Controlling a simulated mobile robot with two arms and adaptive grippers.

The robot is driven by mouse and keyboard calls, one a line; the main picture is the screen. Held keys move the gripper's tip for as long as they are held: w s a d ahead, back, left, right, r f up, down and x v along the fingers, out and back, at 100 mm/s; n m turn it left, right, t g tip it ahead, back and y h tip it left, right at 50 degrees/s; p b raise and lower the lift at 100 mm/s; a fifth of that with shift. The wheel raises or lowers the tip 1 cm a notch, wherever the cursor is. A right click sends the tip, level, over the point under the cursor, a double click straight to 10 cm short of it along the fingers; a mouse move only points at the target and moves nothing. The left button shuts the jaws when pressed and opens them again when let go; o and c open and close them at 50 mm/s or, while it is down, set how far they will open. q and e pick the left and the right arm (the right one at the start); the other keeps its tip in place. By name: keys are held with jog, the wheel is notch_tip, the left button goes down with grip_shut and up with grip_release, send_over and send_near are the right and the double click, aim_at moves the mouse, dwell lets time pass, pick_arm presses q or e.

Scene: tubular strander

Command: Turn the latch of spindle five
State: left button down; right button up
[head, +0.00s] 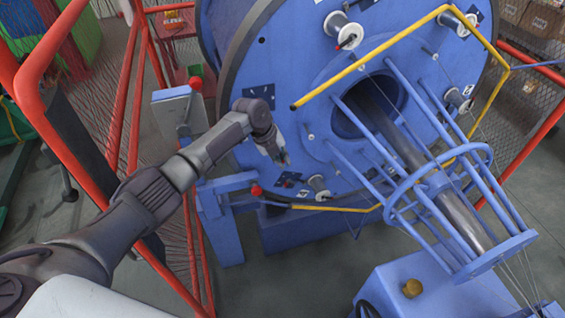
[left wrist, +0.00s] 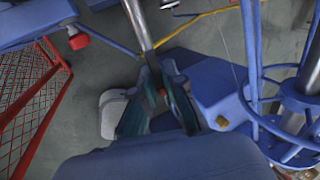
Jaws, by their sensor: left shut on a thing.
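My left gripper (head: 284,158) is in front of the lower left face of the big blue disc (head: 312,90). In the left wrist view, its dark green fingers (left wrist: 162,98) are closed around the end of a grey metal rod (left wrist: 140,25). White spools on spindles show at the top (head: 343,30), right (head: 458,97) and bottom (head: 318,188) of the disc. No spindle number is readable. My right gripper is out of view.
A yellow bent rail (head: 370,66) and a blue rod cage (head: 440,180) around a grey shaft stand right of the gripper. A red fence (head: 130,100) runs along the left. A blue box (head: 430,285) stands at the lower right.

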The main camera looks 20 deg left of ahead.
aim_at(282, 158)
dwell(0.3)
pick_arm(q)
jog(key=c, duration=1.2)
grip_release()
notch_tip(282, 158, up, 10)
